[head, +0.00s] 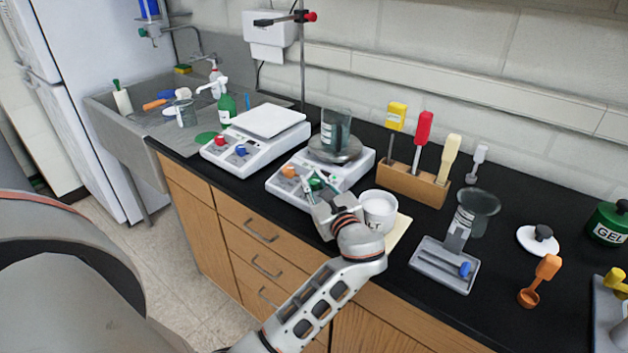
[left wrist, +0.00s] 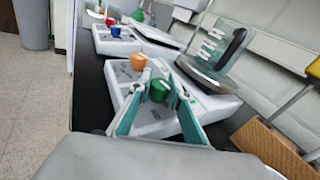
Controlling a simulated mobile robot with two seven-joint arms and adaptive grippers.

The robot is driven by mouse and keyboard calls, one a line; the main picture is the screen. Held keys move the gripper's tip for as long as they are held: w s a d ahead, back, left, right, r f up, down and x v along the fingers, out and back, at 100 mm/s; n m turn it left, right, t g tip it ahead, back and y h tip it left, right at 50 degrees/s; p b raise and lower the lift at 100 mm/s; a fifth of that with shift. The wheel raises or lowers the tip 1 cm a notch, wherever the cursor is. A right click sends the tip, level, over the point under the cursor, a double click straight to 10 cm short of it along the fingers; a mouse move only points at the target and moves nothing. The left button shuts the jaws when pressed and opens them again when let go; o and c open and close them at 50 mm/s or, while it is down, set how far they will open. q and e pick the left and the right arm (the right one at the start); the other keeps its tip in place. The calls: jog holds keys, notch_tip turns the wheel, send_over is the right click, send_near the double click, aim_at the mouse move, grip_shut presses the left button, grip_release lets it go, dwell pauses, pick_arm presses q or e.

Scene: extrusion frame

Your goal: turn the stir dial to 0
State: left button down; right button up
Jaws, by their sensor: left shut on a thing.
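The stirring hotplate (head: 283,190) is a white unit with a round plate and a beaker (head: 336,130) on top. Its front carries an orange dial (head: 289,171) and a green dial (head: 316,184). My left gripper (head: 322,192) reaches the green dial from the front. In the left wrist view, the gripper (left wrist: 160,92) has its two fingers on either side of the green dial (left wrist: 160,91), shut on it. The orange dial (left wrist: 138,61) stands free to the left. I cannot read the dial markings or which one is labelled stir. My right gripper is not in view.
A white balance-like unit (head: 255,140) with red and blue dials stands to the left. A white tub (head: 379,209) sits close to the right of my gripper. A wooden rack (head: 412,186) with coloured handled tools is behind it. A stand rod (head: 302,60) rises at the back.

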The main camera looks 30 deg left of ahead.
pick_arm(q)
jog(key=shift+f, duration=0.3)
jog(key=c, duration=2.1)
grip_release()
jog(key=shift+r, duration=0.1)
jog(key=shift+d, duration=0.1)
jog(key=v, duration=0.7)
jog(key=shift+s+d, duration=0.15)
